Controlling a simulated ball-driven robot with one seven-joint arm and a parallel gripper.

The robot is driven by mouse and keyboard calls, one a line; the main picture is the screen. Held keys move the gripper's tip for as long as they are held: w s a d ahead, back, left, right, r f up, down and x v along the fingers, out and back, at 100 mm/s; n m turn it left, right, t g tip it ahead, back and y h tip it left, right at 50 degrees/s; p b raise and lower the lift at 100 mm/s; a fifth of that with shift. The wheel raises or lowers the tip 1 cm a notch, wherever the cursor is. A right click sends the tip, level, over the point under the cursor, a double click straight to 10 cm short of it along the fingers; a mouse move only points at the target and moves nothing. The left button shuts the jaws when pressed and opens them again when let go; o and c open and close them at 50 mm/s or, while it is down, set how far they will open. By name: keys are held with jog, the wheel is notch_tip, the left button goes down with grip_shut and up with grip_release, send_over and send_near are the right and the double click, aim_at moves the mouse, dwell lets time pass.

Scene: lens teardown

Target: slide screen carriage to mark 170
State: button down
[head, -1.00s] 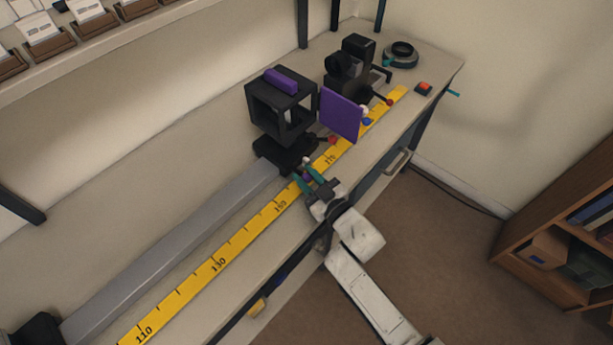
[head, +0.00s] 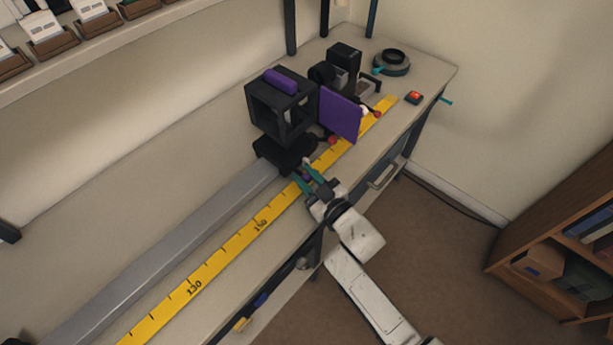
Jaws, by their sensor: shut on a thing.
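The screen carriage is a black open box frame (head: 283,110) on a black base (head: 285,152), with a purple block on top. It sits on the grey rail (head: 175,233). A purple panel (head: 340,114) stands at its right. My gripper (head: 307,177) is at the front of the base, its teal fingers shut on a small purple knob over the yellow scale (head: 228,256). The scale reads 130 and 150 to the lower left; the 170 numeral does not show, and the gripper covers part of the scale there.
Beyond the panel stand a black device (head: 343,62), close behind it, and a dark ring (head: 391,62). A red button (head: 413,97) is near the far end of the bench. A wooden shelf (head: 560,245) stands on the right. The rail to the lower left is clear.

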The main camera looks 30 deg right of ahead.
jog(key=c, duration=0.9)
grip_release()
jog(key=shift+s, duration=0.1)
jog(key=s+d+b, duration=0.1)
jog(key=s, duration=0.9)
jog(key=shift+s+b, duration=0.3)
jog(key=shift+w+d, duration=0.1)
jog(key=shift+d, duration=0.1)
jog(key=s+r+m+g+h, duration=0.2)
jog(key=s+m+g, duration=0.2)
jog(key=s+g, duration=0.7)
jog(key=s+d+f+g, duration=0.2)
jog(key=s+f+g, duration=0.3)
jog(key=s, duration=0.5)
jog(key=shift+f+g, duration=0.4)
jog(key=shift+f, duration=0.15)
